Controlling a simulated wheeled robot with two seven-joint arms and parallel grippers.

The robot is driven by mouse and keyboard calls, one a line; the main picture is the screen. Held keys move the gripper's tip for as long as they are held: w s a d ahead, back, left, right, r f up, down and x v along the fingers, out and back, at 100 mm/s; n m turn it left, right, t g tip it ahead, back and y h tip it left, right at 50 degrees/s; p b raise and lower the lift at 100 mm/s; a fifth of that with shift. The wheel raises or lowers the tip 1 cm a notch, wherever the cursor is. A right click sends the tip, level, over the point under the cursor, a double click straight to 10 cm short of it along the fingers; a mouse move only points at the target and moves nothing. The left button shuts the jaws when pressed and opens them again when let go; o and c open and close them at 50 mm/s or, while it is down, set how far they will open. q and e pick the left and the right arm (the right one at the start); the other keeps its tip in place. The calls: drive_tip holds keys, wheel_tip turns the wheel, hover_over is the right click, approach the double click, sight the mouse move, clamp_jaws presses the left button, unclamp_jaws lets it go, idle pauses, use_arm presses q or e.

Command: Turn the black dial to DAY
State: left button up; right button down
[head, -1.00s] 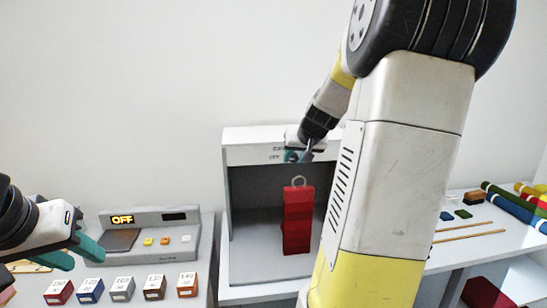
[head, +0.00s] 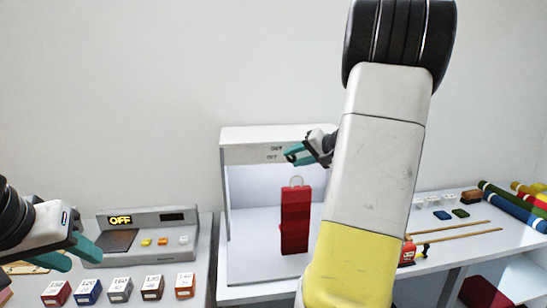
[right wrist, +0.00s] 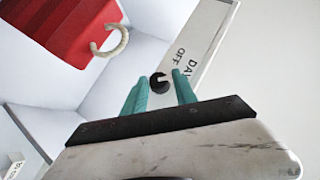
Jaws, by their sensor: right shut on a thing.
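The black dial (right wrist: 159,83) is on the white front strip of the booth (head: 250,135), beside the printed words DAY and OFF. In the right wrist view it sits between the teal fingertips of my right gripper (right wrist: 160,88), which is shut on it. In the head view my right gripper (head: 296,154) is at the booth's top strip and the dial is hidden. I cannot tell which word the dial's mark points at. The booth's inside is brightly lit. My left gripper (head: 82,256) is open and empty over the left counter.
A red block with a ring (head: 296,220) stands inside the booth; it also shows in the right wrist view (right wrist: 65,25). A grey console (head: 150,238) reading OFF and several labelled colour blocks are at left. Wooden sticks and coloured rolls (head: 510,200) lie at right.

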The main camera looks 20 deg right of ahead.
drive_tip(key=shift+f+m+y, duration=0.1)
drive_tip(key=shift+m+y, duration=0.2)
idle(0.4)
drive_tip(key=c, duration=1)
unclamp_jaws()
drive_tip(key=shift+s, duration=0.1)
drive_tip(key=v, duration=0.7)
drive_tip(key=shift+s+d, duration=0.2)
drive_tip(key=shift+s, duration=0.1)
